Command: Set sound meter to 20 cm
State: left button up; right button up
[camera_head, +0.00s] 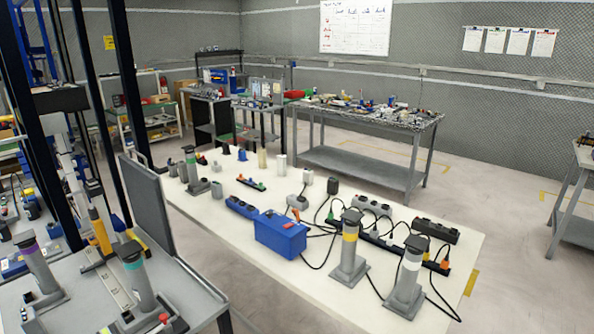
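No object is clearly readable as the sound meter. A yellow and grey upright device (100,232) stands at the lower left on the near side table, and it may be the meter. A pale narrow strip (116,288) with dark marks runs along the table in front of it and may be the scale. Any numbers on it are too small to read. Neither of my grippers is in view.
A dark upright panel (147,203) stands beside the strip. Grey posts with teal (140,282) and purple (38,265) bands stand nearby. The long white table (250,292) holds a blue box (281,236), cables and several posts. Black uprights (122,90) rise at left.

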aim_at(106, 251)
jog(key=u, duration=1.25)
jog(key=k+l+u, duration=0.15)
jog(key=k+j, duration=0.05)
